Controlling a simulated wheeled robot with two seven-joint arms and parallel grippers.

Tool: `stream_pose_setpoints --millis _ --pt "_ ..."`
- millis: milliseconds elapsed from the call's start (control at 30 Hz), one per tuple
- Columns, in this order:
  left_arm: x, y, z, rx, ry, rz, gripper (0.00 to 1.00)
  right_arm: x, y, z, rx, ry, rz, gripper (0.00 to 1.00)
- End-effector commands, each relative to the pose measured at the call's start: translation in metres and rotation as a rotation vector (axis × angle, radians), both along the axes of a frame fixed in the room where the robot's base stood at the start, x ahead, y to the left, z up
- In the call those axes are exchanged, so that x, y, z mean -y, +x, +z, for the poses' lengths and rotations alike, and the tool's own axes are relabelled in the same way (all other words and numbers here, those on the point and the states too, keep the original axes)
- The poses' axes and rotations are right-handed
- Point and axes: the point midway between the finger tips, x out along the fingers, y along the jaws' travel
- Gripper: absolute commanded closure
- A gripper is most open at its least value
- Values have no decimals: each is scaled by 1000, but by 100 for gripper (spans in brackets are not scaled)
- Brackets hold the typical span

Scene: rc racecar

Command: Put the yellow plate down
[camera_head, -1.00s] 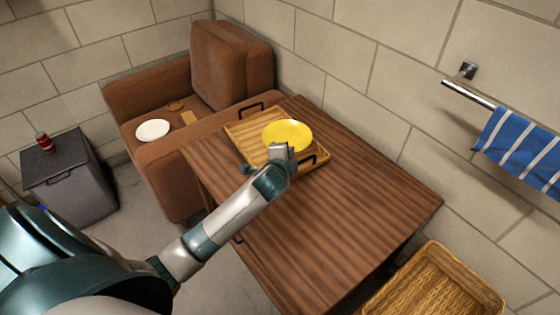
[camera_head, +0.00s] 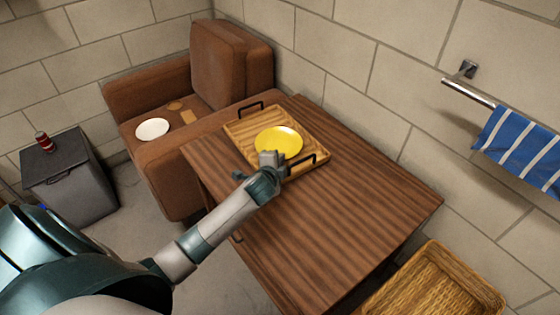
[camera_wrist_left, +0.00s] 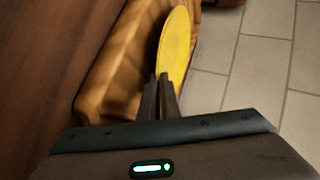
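The yellow plate (camera_head: 278,140) is over the wooden tray (camera_head: 243,127) on the table, roughly level in the head view. My left gripper (camera_head: 270,158) is at its near rim. In the left wrist view, the two fingers (camera_wrist_left: 160,85) are close together with the rim of the yellow plate (camera_wrist_left: 177,45) between their tips. The plate looks very near the wooden tray (camera_wrist_left: 108,75), but I cannot tell whether it touches the tray floor. My right gripper is not in view.
The tray has black handles (camera_head: 301,164) at its ends. The brown table (camera_head: 330,215) is clear in front of it. A brown armchair (camera_head: 165,185) with a white plate (camera_head: 152,129) stands behind left. A wicker basket (camera_head: 435,290) is at the lower right.

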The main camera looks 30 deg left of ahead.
Motion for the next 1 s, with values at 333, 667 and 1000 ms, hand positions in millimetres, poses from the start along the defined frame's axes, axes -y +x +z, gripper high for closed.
stream_pose_setpoints --millis 333,667,1000 --pt "0 0 -5 2 1 0 100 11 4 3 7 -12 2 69" --pt "0 0 -14 1 0 0 100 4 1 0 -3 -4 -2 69" --pt "0 -3 -24 -11 -2 1 90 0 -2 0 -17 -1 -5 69"
